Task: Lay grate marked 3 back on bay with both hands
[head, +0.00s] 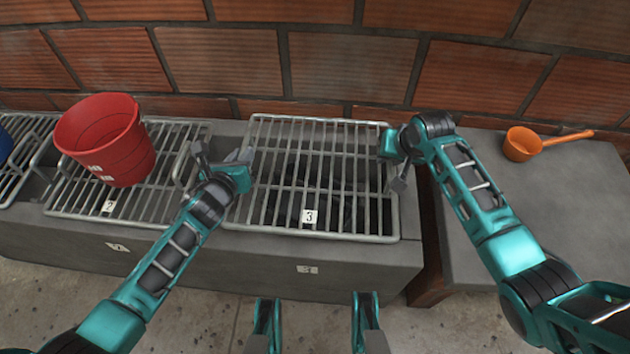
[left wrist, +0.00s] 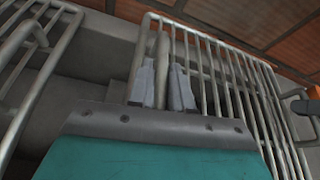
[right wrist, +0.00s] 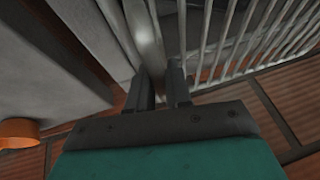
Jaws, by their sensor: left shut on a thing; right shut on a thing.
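The grate marked 3 (head: 345,237) is a grey barred metal panel with a white tag along its front. It lies over the dark opening of the concrete bay marked 3 (head: 350,262); I cannot tell whether it touches the rim. My left gripper (head: 246,157) is shut on the grate's left side bar. That bar shows between the fingers in the left wrist view, with the grate (left wrist: 273,105) to the right. My right gripper (head: 393,172) is shut on the right side bar. The grate also shows in the right wrist view (right wrist: 182,30).
A red bucket (head: 107,140) stands on the grate marked 2 (head: 85,213), left of my left gripper. A blue container (head: 4,145) is at the far left edge. An orange ladle (head: 522,145) lies on the grey slab (head: 560,200) at right. A brick wall (head: 350,70) runs behind.

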